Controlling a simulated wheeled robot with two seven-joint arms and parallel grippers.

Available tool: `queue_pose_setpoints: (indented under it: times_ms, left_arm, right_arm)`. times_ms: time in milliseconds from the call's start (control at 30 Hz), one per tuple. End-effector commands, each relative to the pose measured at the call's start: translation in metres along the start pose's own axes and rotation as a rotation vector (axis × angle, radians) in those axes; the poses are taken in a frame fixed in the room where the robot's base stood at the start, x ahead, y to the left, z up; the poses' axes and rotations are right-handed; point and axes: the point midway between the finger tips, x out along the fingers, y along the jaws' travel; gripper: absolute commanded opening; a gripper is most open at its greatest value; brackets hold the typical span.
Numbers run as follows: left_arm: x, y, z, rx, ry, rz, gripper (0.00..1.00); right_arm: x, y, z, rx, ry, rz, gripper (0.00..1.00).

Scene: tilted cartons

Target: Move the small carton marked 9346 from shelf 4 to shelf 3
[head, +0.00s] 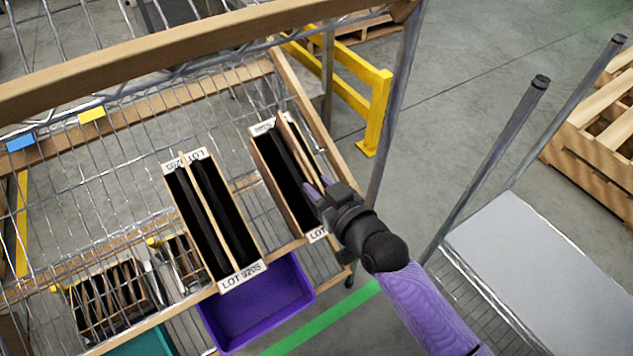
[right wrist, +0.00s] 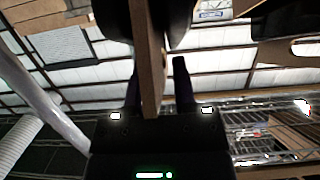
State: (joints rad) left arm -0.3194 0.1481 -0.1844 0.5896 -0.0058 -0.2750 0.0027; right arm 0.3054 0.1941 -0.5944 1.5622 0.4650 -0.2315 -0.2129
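A narrow open-topped carton (head: 271,172) with dark slots and a brown middle divider stands on the wire shelf. Its front label (head: 317,234) shows only "LO", so I cannot read its number. My right gripper (head: 318,193) is at this carton's right part, over its upper edge. In the right wrist view, a brown panel (right wrist: 149,55) stands between the two fingers (right wrist: 158,88). A gap shows between the panel and the right finger, and the left finger is close to it. The gripper hides part of the carton. My left gripper is not in view.
A similar carton (head: 228,250) labelled about "LOT 9205" stands to the left. A purple bin (head: 258,318) and a divided box (head: 110,300) lie lower. A wooden beam (head: 180,60) crosses above. A grey-topped cart (head: 540,265) with posts stands right.

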Motion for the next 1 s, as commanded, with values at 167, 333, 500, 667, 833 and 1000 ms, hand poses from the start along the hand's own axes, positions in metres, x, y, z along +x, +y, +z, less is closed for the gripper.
queue_pose_setpoints:
  times_ms: [167, 333, 500, 667, 833, 1000]
  left_arm:
    - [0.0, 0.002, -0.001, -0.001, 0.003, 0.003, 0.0]
    - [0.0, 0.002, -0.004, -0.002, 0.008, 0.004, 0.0]
    - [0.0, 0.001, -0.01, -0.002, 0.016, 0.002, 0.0]
    - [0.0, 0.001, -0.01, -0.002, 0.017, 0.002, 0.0]
    - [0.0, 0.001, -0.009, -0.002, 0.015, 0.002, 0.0]
    - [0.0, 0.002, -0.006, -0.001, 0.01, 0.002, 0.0]
  right_arm:
    - [0.0, 0.0, 0.0, 0.0, 0.0, 0.0, 0.13]
    - [0.0, 0.0, 0.0, 0.0, 0.0, 0.0, 0.0]
    - [0.0, 0.0, 0.0, 0.0, 0.0, 0.0, 0.0]
    - [0.0, 0.0, 0.0, 0.0, 0.0, 0.0, 0.0]
    - [0.0, 0.0, 0.0, 0.0, 0.0, 0.0, 0.0]
    - [0.0, 0.0, 0.0, 0.0, 0.0, 0.0, 0.0]
